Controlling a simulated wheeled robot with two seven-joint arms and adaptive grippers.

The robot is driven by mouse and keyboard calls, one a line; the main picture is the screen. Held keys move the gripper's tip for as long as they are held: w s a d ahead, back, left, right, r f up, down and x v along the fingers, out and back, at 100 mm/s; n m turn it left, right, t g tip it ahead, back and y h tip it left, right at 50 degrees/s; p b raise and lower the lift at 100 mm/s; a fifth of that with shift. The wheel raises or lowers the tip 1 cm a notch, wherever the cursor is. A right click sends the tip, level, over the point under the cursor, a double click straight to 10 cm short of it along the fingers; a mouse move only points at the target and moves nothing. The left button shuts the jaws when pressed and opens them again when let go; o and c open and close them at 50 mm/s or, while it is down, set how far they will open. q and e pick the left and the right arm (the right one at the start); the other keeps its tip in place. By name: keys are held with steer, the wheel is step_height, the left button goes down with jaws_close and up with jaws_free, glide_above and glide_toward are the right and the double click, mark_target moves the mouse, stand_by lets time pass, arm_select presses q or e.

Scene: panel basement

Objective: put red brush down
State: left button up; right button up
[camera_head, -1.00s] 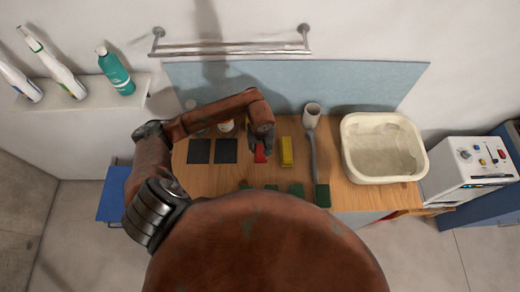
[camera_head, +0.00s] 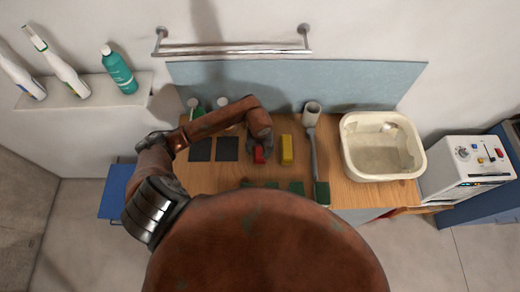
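The red brush (camera_head: 259,155) is on or just above the wooden counter (camera_head: 335,140), left of the yellow brush (camera_head: 286,150). My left gripper (camera_head: 260,146) points down over the red brush, its dark fingers close around the upper part. The fingers and wrist hide part of the brush. I cannot tell whether the fingers grip it or stand slightly apart, nor whether its underside touches the counter. My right gripper is not in view.
Two dark square pads (camera_head: 214,149) lie left of the red brush. Several green pads (camera_head: 296,187) line the front edge. A grey long-handled brush (camera_head: 313,140) and a cream basin (camera_head: 383,150) stand to the right. Bottles stand behind my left arm.

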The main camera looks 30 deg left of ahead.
mark_target(260, 151)
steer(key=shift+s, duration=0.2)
arm_select(q)
steer(key=shift+r, duration=0.1)
steer(key=shift+w+r, duration=0.1)
steer(key=shift+r, duration=0.25)
steer(key=r, duration=0.3)
steer(key=r+b, duration=0.1)
steer(key=r, duration=0.3)
steer(key=s+r+b, duration=0.1)
steer(key=r, duration=0.2)
steer(key=shift+d+r, duration=0.2)
steer(key=shift+d, duration=0.15)
steer(key=shift+s+r, duration=0.15)
steer(key=shift+r, duration=0.3)
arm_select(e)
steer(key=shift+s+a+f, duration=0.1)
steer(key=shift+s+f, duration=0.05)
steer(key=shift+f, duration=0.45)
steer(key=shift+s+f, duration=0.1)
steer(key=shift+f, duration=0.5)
